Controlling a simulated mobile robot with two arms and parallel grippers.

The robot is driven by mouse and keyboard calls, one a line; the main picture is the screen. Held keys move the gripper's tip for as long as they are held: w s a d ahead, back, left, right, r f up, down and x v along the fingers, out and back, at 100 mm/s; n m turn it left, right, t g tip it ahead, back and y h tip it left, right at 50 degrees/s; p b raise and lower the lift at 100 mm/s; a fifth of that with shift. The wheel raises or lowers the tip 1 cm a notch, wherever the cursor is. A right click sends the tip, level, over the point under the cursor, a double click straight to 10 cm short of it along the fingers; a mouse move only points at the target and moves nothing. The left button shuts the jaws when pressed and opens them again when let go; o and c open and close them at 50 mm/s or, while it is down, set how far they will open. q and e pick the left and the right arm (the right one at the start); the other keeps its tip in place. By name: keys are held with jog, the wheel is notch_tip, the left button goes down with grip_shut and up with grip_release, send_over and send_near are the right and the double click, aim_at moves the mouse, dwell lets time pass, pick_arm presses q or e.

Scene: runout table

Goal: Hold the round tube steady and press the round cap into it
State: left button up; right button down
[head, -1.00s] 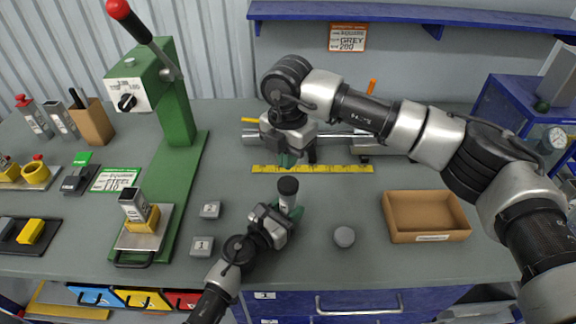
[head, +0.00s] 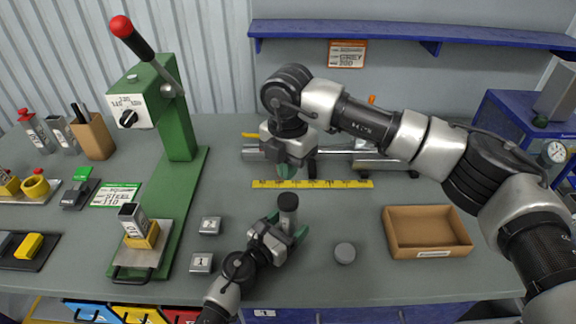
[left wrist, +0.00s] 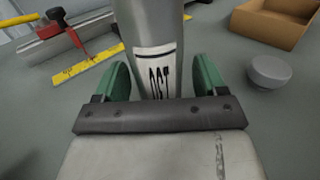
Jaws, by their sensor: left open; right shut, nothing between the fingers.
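A grey upright tube (head: 288,218) with a dark top stands near the table's middle. I cannot tell whether the dark top is a cap or the tube's own end. My left gripper (head: 287,225) is open around its lower part. In the left wrist view the tube (left wrist: 152,30), with a white label, stands between the spread green fingers (left wrist: 155,82), with a gap visible beside it. A round grey cap-like disc (head: 345,253) lies on the table to the right. My right gripper (head: 288,171) is shut and empty, above and behind the tube.
An open cardboard box (head: 428,253) stands at the right. Two small grey square pieces, one farther back (head: 210,226) and one nearer (head: 201,262), lie left of my left gripper. A green lever press (head: 178,120) stands at the left. A yellow ruler strip (head: 335,184) lies behind the tube.

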pick_arm(q)
jog(key=shift+s+a, duration=0.1)
jog(key=v, duration=1.1)
jog(key=shift+s+a, duration=0.2)
jog(key=shift+s, duration=0.15)
jog(key=shift+a, duration=0.1)
pick_arm(e)
jog(key=shift+s, duration=0.1)
